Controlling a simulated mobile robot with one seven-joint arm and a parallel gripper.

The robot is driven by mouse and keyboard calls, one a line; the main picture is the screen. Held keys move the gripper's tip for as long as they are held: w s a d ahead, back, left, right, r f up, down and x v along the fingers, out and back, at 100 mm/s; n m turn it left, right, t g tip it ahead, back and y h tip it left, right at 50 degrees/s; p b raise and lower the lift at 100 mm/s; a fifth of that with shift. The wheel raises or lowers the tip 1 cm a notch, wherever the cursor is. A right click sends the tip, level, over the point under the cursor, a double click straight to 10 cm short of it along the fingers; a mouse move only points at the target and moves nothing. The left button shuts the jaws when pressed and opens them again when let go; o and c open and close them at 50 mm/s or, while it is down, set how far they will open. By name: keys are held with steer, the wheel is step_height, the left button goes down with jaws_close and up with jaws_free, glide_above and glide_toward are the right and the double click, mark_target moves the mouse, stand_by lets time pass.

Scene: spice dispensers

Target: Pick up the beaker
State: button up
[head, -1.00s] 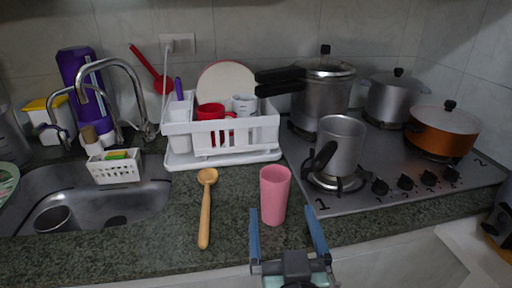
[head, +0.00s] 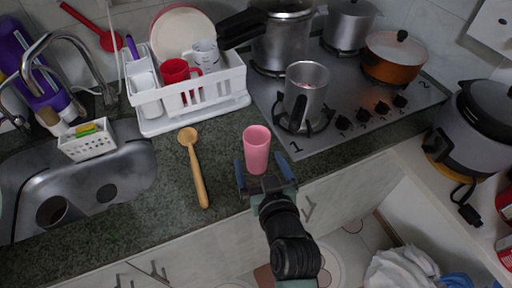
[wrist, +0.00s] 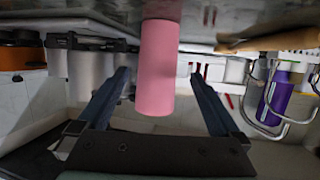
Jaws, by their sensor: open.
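The beaker is most likely the pink cup (head: 257,148), which stands upright on the dark counter near its front edge, left of the stove. My gripper (head: 264,172) is open and reaches in from the front, low over the counter edge. Its two blue fingers sit to the left and right of the cup's lower part. In the wrist view, which looks upside down, the cup (wrist: 158,62) shows centred between the two spread fingers, with a gap on each side. I cannot tell how far the fingers extend past the cup's near side.
A wooden spoon (head: 194,165) lies left of the cup. A white dish rack (head: 190,112) with cups and plates stands behind. A metal mug (head: 305,92) stands on the stove (head: 345,150) to the right. The sink (head: 135,180) is at the left.

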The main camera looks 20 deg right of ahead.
mark_target(254, 143)
steer(key=shift+x, duration=1)
steer(key=w, duration=0.2)
steer(key=w+d, duration=0.1)
steer(key=w, duration=0.1)
steer(key=shift+w+p, duration=0.1)
steer(key=shift+p, duration=0.3)
steer(key=shift+w+d+f, duration=0.1)
steer(key=shift+w+f, duration=0.15)
steer(key=shift+w, duration=0.35)
steer(key=c, duration=1.4)
